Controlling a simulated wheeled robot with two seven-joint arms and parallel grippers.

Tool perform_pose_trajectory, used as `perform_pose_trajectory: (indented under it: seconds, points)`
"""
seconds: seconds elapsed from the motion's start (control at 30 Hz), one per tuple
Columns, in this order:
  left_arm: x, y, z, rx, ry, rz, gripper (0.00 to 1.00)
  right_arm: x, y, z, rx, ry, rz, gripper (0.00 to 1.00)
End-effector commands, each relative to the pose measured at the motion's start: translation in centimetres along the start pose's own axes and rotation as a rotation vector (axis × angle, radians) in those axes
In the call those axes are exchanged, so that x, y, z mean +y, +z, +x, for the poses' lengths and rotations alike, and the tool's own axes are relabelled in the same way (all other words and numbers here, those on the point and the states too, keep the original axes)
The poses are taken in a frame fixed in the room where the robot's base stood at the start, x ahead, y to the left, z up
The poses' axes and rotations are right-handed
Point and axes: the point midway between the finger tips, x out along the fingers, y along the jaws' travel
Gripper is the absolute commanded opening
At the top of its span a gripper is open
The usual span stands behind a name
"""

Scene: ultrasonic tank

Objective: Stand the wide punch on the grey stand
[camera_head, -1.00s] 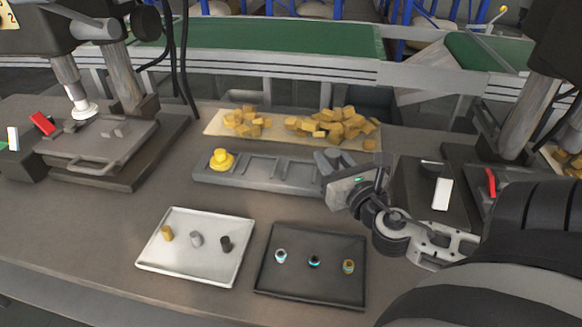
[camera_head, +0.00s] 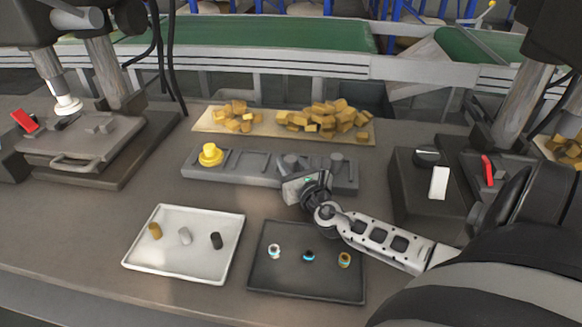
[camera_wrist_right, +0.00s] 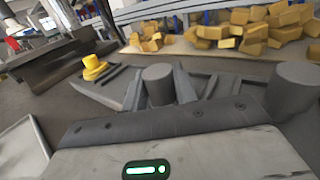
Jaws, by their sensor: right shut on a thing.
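The grey stand (camera_head: 228,173) is a long low slotted block in the middle of the table. A yellow punch (camera_head: 210,156) stands at its left end, and it also shows in the right wrist view (camera_wrist_right: 94,67). My right gripper (camera_head: 291,166) is over the right half of the stand. In the right wrist view its fingers are shut on a grey cylinder (camera_wrist_right: 158,84), seemingly the wide punch, held upright. Another thick grey cylinder (camera_wrist_right: 293,90) stands to the right of the fingers. The held punch's lower end is hidden, so I cannot tell whether it touches the stand. My left gripper is out of view.
A white tray (camera_head: 200,262) with three small parts and a black tray (camera_head: 285,287) with three small parts lie in front. A beige mat (camera_head: 262,127) with yellowish blocks lies behind the stand. Presses stand at both sides.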

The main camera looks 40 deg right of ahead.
Motion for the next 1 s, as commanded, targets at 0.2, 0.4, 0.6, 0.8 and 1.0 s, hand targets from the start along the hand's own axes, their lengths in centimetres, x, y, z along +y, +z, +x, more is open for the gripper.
perform_pose_trajectory:
  seconds: [0.2,0.4,0.6,0.8,1.0]
  points:
    - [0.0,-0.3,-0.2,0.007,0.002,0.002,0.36,0.0,0.1,0.1,-0.005,0.0,0.0,0.0]
    - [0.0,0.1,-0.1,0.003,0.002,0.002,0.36,0.0,-0.4,0.0,-0.002,0.0,0.0,0.34]
    - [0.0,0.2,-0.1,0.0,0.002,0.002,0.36,0.0,-0.3,0.0,-0.002,0.0,0.0,0.5]
    - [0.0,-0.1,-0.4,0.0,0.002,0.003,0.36,0.0,0.1,0.0,-0.002,0.0,0.0,0.5]
    - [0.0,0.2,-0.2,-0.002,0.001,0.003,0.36,0.0,-0.2,-2.8,0.002,0.001,-0.001,0.5]
